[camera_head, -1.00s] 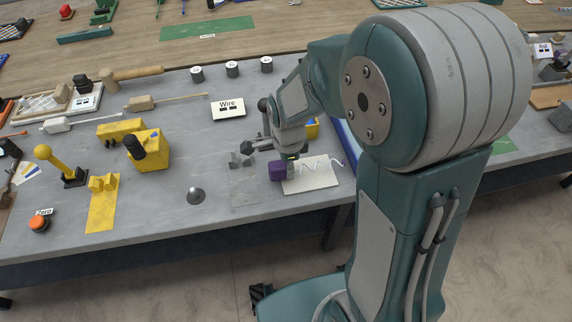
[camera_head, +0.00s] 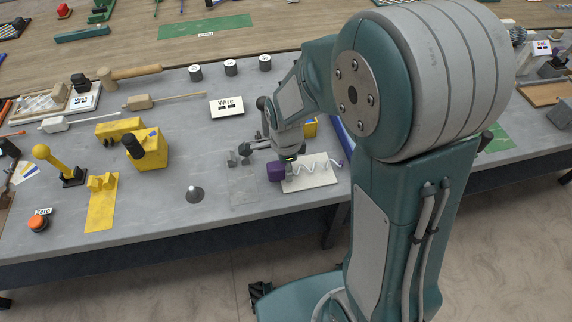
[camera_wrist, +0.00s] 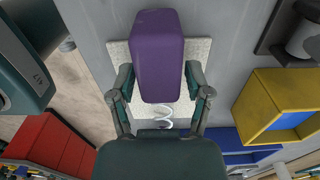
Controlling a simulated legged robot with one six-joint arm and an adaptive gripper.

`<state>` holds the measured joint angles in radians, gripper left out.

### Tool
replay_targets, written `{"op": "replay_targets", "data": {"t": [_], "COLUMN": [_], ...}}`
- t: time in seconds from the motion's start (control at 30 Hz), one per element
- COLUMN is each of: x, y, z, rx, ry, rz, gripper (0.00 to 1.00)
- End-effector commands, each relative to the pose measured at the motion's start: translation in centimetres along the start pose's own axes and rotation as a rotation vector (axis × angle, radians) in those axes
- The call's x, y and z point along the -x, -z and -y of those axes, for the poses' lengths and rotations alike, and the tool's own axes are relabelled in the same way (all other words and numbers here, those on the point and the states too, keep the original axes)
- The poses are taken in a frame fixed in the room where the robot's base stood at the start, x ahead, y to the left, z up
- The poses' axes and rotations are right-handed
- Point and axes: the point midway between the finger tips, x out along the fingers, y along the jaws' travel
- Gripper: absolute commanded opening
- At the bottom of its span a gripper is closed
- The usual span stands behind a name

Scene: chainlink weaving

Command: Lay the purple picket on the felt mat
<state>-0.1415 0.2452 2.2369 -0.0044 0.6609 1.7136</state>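The purple picket has a purple block (camera_head: 275,172) with a white zigzag wire (camera_head: 318,167) running out to the right from it. In the wrist view the block (camera_wrist: 158,50) fills the upper middle, and part of the white wire (camera_wrist: 163,112) shows below it. My gripper (camera_wrist: 160,78) has a finger against each side of the block. The off-white felt mat (camera_head: 312,183) lies on the grey bench under the wire, with the block at its left edge. I cannot tell whether the picket touches the mat.
A yellow bin with a blue inside (camera_wrist: 275,105) stands close behind my gripper. The yellow machine (camera_head: 150,150) stands farther left. Bare bench lies in front of the sign.

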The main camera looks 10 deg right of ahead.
Motion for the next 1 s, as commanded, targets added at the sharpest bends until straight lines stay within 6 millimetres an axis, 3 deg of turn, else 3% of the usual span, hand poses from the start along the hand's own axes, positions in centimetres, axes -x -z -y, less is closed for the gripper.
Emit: {"op": "replay_targets", "data": {"t": [0.47, 1.0], "x": [0.5, 10.4], "y": [0.0, -0.1], "z": [0.0, 0.1], "rx": [0.000, 0.000], "ry": [0.001, 0.002], "rz": [0.000, -0.001], "gripper": [0.85, 0.85]}}
